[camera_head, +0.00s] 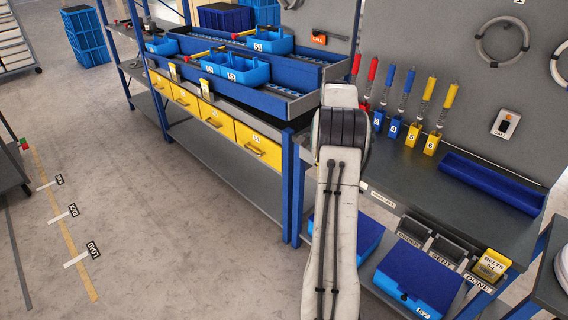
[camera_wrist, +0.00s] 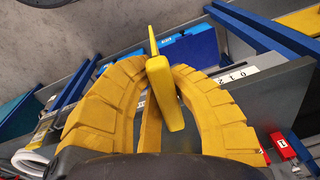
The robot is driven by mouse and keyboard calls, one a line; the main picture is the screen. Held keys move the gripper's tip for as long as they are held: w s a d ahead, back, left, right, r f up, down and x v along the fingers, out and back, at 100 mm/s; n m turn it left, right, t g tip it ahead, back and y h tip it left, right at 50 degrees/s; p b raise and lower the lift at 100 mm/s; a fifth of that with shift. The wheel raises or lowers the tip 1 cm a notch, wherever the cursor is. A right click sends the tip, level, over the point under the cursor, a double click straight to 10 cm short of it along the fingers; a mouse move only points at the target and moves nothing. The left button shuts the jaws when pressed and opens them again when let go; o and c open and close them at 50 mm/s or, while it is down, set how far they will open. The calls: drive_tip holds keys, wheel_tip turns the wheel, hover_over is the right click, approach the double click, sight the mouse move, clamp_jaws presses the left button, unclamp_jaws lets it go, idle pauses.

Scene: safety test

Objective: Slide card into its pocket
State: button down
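In the wrist view, my gripper (camera_wrist: 160,75) has curved yellow fingers closed around a slim yellow thing (camera_wrist: 170,95). It has a narrow tip pointing up in the picture, and I cannot tell whether it is a card seen edge-on. In the head view, my arm hides the gripper. A yellow card reading BELTS 64 (camera_head: 490,266) stands at the right end of a row of dark pockets on the bench's front edge, by the DONE label (camera_head: 479,284). The other pockets are labelled ORDER (camera_head: 409,240) and SENT (camera_head: 442,262).
The bench (camera_head: 400,175) carries red, blue and yellow holders with upright tools and a long blue tray (camera_head: 490,185). A blue box (camera_head: 415,275) sits below. A rack with blue bins (camera_head: 235,68) and yellow drawers (camera_head: 258,146) stands left. The floor at left is open.

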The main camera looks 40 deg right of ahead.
drive_tip(key=s+d+r+m+p, duration=0.1)
drive_tip(key=s+d+m+p, duration=0.1)
drive_tip(key=s+d+m, duration=0.45)
drive_tip(key=s+d+r+m+p, duration=0.1)
drive_tip(key=s+d+m+p, duration=0.2)
drive_tip(key=s+d, duration=0.65)
drive_tip(key=s+d+m+p, duration=0.25)
drive_tip(key=s+m, duration=0.45)
drive_tip(key=s, duration=1.4)
wheel_tip(320, 180, down, 6)
drive_tip(key=b, duration=0.2)
drive_tip(key=shift+s+a+f+h, duration=0.25)
drive_tip(key=shift+s+a+h, duration=0.1)
drive_tip(key=shift+s+h, duration=0.1)
drive_tip(key=shift+f, duration=0.1)
